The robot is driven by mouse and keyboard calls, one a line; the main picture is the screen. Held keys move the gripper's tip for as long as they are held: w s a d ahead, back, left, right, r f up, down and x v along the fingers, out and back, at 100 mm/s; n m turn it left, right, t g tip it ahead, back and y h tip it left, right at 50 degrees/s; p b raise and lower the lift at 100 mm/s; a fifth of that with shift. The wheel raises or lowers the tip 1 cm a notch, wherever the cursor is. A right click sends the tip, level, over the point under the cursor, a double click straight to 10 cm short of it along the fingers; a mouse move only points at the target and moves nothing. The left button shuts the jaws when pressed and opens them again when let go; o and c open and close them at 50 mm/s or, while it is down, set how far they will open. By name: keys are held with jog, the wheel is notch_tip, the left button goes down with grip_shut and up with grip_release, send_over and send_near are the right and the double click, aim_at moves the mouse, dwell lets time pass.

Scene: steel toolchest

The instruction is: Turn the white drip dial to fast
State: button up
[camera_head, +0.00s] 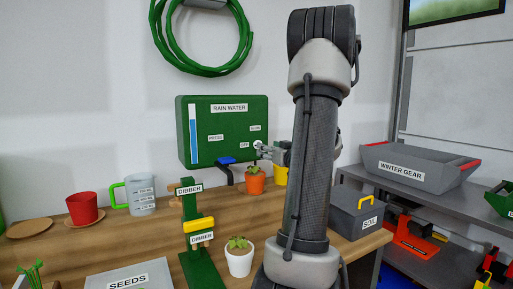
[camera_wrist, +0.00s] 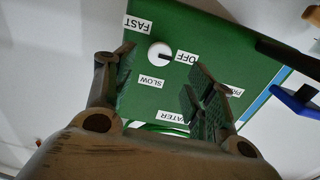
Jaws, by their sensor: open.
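The white drip dial (camera_wrist: 156,51) is a small round knob on the green rain water panel (camera_wrist: 215,40). In the wrist view its dark mark points toward the OFF label (camera_wrist: 187,57). The FAST label (camera_wrist: 138,24) is above left of the dial and the SLOW label (camera_wrist: 151,82) is below it. My gripper (camera_wrist: 160,68) is open, with one finger on each side of the dial in the picture. I cannot tell whether it touches the dial. In the head view my gripper (camera_head: 267,151) is at the panel's lower right, partly hiding the dial (camera_head: 258,145).
An orange pot (camera_head: 255,182) stands below my gripper, with a white pot (camera_head: 239,260) nearer. A dibber stand (camera_head: 196,245) and a grey soil box (camera_head: 357,212) are also on the wooden bench.

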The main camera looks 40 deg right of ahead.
jog(key=x, duration=0.7)
jog(key=shift+w, duration=0.4)
jog(key=shift+d, duration=0.1)
jog(key=c, duration=1.1)
